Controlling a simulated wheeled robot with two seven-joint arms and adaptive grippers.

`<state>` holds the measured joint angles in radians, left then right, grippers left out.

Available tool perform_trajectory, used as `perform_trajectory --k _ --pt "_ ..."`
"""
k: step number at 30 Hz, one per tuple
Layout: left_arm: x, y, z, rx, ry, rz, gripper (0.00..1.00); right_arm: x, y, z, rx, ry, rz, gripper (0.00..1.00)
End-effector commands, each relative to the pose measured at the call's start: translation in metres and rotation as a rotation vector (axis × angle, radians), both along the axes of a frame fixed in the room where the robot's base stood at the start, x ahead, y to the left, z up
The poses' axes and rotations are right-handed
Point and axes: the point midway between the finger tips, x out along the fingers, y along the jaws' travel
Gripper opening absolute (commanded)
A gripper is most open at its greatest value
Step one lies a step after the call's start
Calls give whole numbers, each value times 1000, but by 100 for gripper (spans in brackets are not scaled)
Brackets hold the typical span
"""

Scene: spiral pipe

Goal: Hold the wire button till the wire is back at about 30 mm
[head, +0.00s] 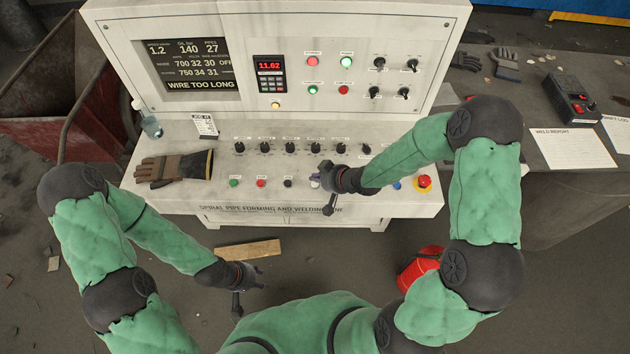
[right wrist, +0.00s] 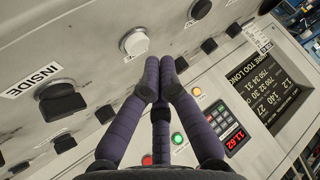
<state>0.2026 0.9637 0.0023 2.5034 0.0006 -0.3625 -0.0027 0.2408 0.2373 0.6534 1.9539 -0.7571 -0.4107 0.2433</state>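The white machine's panel (head: 225,205) carries a lower row of push buttons. My right gripper (head: 317,179) is over that row in the head view. Its purple fingers (right wrist: 158,66) are drawn together, tips right beside the white button; contact cannot be told. The screen (head: 190,70) reads "WIRE TOO LONG". My left gripper (head: 256,277) hangs low before the machine, away from the panel; its finger state is unclear.
A row of black knobs (head: 265,148) sits above the buttons. A red emergency stop (head: 424,181) is at the panel's right end. Work gloves (head: 172,168) lie on the left. A red number display (head: 269,66) reads 11.62. A red canister (head: 420,265) stands on the floor.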

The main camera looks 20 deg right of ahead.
Motion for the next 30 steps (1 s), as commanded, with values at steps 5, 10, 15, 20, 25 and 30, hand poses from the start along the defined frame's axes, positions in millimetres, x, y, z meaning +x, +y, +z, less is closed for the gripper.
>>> perform_trajectory --k 5,10,15,20,25,30 --pt "0 0 -1 0 0 0 40 0 0 -1 0 0 0 0" --pt "0 0 2 0 0 0 40 0 0 2 0 0 0 0" --pt "0 0 14 0 0 0 40 0 0 16 0 -1 0 0" --pt "0 0 27 0 0 0 40 0 0 30 0 -1 0 0" --pt "0 0 40 0 0 0 40 0 0 44 0 -1 0 0" --pt "0 0 46 0 0 0 40 0 0 51 0 0 0 0"
